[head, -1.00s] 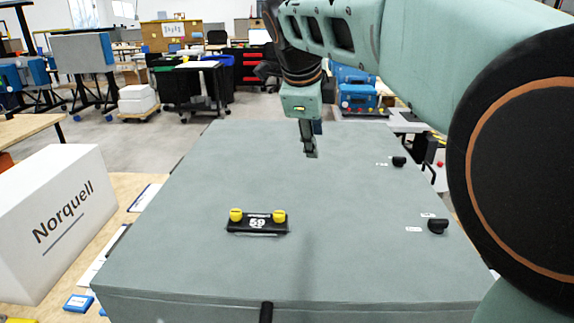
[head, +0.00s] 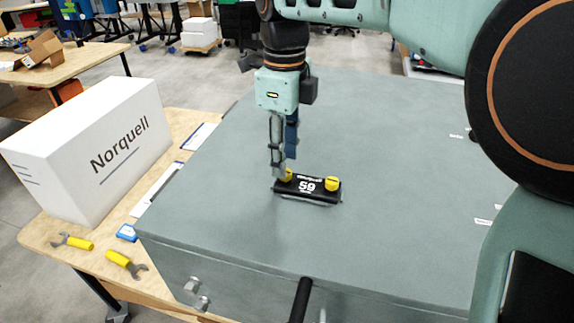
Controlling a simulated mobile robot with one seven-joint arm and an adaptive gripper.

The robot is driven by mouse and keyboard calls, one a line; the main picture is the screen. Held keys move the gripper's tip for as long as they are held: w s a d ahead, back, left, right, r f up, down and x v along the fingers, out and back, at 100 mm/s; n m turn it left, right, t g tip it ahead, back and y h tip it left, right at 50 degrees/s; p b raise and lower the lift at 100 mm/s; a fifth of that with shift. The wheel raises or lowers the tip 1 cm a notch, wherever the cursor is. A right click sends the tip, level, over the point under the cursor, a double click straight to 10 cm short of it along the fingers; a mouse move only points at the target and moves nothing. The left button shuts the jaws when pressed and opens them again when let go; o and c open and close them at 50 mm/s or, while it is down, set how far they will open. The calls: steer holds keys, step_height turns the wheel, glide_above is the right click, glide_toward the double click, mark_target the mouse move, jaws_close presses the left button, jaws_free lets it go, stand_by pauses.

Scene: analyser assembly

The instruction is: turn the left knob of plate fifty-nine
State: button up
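Plate fifty-nine (head: 318,197) is a small black plate with white markings on top of the large grey-green cabinet (head: 385,150). It has two yellow knobs. The knob at the picture's left end (head: 288,174) is partly hidden by my gripper. The knob at the right end (head: 332,184) is fully in view. My gripper (head: 282,172) points down at the left-end knob, with its fingertips at or just beside it. The fingers are seen nearly edge-on, so I cannot tell whether they touch the knob or how far apart they are.
A white Norquell box (head: 90,150) stands on the wooden table (head: 190,130) at the left. Yellow-handled wrenches (head: 122,262) and a small blue item (head: 127,232) lie near it. A black handle (head: 300,300) sticks out at the cabinet's front. The cabinet top around the plate is clear.

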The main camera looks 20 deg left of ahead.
steer(key=shift+f, duration=1.55)
steer(key=shift+c, duration=0.3)
jaws_close()
